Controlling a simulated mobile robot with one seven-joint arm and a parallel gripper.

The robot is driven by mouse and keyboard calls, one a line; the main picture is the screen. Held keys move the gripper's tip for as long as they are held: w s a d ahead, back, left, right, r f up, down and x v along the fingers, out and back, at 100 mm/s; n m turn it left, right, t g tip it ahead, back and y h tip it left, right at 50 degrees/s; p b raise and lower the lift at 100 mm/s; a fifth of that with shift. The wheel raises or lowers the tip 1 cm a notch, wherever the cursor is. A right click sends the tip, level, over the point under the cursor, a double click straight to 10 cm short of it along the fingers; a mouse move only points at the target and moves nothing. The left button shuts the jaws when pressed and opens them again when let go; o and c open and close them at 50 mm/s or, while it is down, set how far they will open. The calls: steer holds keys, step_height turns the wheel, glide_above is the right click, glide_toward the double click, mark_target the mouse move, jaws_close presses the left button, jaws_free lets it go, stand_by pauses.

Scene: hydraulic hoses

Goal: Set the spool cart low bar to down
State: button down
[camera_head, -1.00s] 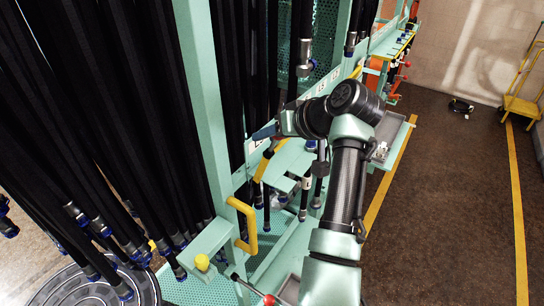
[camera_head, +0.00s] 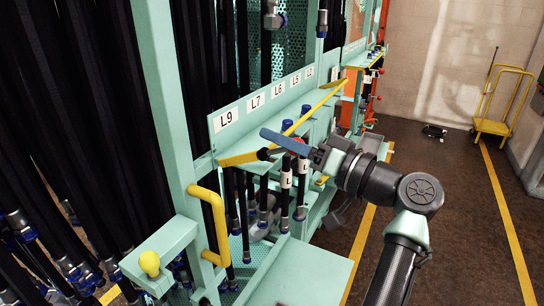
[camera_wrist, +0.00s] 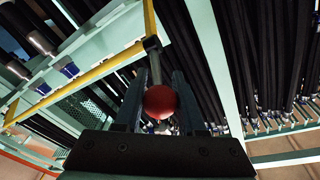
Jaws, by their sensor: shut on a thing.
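A yellow bar (camera_head: 318,108) slants along the front of the green hose rack, beneath the plate labelled L9 to L2; I take it to be the low bar. The wrist view shows it as a yellow frame (camera_wrist: 75,82) with a corner near a short grey rod. A red ball knob (camera_wrist: 160,102) sits at that rod's end. My gripper (camera_head: 282,143) is at the bar's near end, with its fingers pointing left. In the wrist view my gripper (camera_wrist: 158,95) has one finger on each side of the knob and is shut on it. The head view mostly hides the knob.
Black hoses (camera_head: 75,100) hang thickly at left. A yellow handle (camera_head: 215,228) and a yellow ball knob (camera_head: 149,263) stand out from the rack's near post. Labelled hose ends hang below the bar. Open floor lies at right, with a yellow trolley (camera_head: 500,105) at the back.

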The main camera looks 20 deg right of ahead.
step_height(320, 180, down, 7)
steer(key=s+d+m+t+y+b, duration=0.1)
steer(key=t+b, duration=0.3)
steer(key=b, duration=1.2)
steer(key=shift+s+r+t+y, duration=0.15)
steer(key=shift+s+t+y, duration=0.25)
steer(key=shift+y, duration=0.1)
steer(key=shift+w+d, duration=0.1)
steer(key=c, duration=0.5)
jaws_free()
steer(key=b+v, duration=0.2)
steer(key=v, duration=1.1)
steer(key=shift+f, duration=0.2)
steer(key=shift+w, duration=0.1)
